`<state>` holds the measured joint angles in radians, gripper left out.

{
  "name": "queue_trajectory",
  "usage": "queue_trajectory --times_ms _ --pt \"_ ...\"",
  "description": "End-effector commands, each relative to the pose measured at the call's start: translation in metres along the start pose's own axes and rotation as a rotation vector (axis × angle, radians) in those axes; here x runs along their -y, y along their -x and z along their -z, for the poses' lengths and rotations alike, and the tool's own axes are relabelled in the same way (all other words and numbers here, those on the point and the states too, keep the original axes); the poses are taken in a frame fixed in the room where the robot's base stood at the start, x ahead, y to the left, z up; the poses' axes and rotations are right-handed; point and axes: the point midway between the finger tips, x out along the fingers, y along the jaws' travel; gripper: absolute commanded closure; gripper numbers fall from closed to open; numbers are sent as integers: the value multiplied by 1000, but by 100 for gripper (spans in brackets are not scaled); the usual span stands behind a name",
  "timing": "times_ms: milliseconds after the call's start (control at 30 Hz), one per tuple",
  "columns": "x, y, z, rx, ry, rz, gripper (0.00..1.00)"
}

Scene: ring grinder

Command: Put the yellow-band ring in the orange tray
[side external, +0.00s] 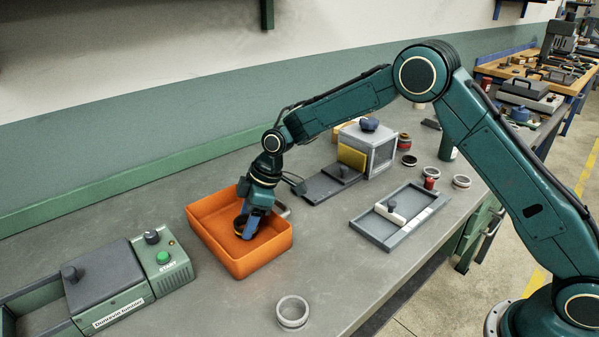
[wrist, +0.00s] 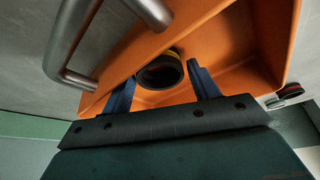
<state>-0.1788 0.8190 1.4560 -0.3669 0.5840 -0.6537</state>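The orange tray (side external: 267,258) stands on the grey bench in the side view, and its wall and floor fill much of the wrist view (wrist: 235,35). A dark ring with a thin yellow band (wrist: 178,61) lies inside the tray, near one wall. It is partly hidden by my gripper in the side view. My gripper (side external: 243,228) reaches down into the tray. In the wrist view its two blue fingers (wrist: 161,75) stand on either side of the ring, spread a little wider than it, with small gaps showing. The gripper looks open.
A metal handle (wrist: 85,40) is beside the tray. A grey shallow tray (side external: 375,236), a boxy grinder (side external: 378,152) and several rings lie right. Bare bench surrounds the orange tray's front.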

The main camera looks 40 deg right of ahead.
Motion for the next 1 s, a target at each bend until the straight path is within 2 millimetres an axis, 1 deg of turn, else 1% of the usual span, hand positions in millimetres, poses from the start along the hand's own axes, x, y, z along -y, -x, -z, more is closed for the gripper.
queue_trajectory --times_ms 300,467,667,1000 --pt "0 1 0 -1 0 0 40" --pt "0 7 2 -2 1 -1 40" --pt "0 27 2 -2 1 -2 40" --pt "-1 82 2 -2 0 -3 40"
